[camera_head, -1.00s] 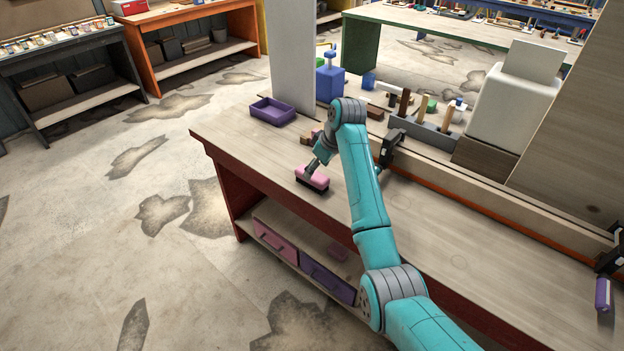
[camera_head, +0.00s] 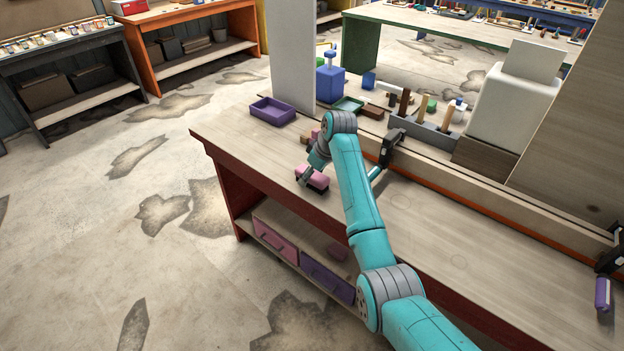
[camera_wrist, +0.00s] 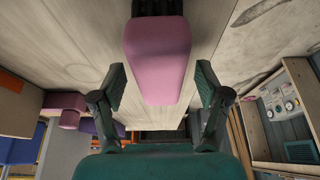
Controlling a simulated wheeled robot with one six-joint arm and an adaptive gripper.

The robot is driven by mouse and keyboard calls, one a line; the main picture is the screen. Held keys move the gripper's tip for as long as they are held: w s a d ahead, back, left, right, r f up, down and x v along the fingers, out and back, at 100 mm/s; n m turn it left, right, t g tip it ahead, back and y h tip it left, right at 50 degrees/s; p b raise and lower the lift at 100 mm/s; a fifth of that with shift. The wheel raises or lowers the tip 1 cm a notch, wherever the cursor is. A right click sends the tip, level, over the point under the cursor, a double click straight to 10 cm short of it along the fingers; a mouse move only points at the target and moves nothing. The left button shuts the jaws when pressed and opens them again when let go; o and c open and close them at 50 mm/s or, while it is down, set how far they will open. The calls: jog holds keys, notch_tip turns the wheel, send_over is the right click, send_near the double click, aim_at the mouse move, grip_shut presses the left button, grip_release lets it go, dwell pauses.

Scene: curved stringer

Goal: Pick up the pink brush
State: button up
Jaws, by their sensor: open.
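The pink brush (camera_head: 312,178) lies on the wooden bench top near its front edge, pink side up with dark bristles below. In the wrist view its pink back (camera_wrist: 158,55) fills the top middle, between the two fingers. My gripper (camera_wrist: 160,88) is open, with one dark finger on each side of the brush and gaps showing on both sides. In the head view my gripper (camera_head: 310,172) is low at the brush, partly in front of it. Whether a finger touches the brush cannot be told.
A purple tray (camera_head: 272,112) stands at the bench's left end. Small blocks lie just behind my gripper. A dark clamp (camera_head: 392,145) and a grey holder with upright handles (camera_head: 425,131) stand farther back. The bench top (camera_head: 450,235) right of my arm is mostly clear.

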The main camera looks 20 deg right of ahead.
jog(key=shift+f, duration=0.1)
dwell(0.3)
jog(key=c, duration=1.3)
notch_tip(320, 180, up, 10)
jog(key=shift+r, duration=0.25)
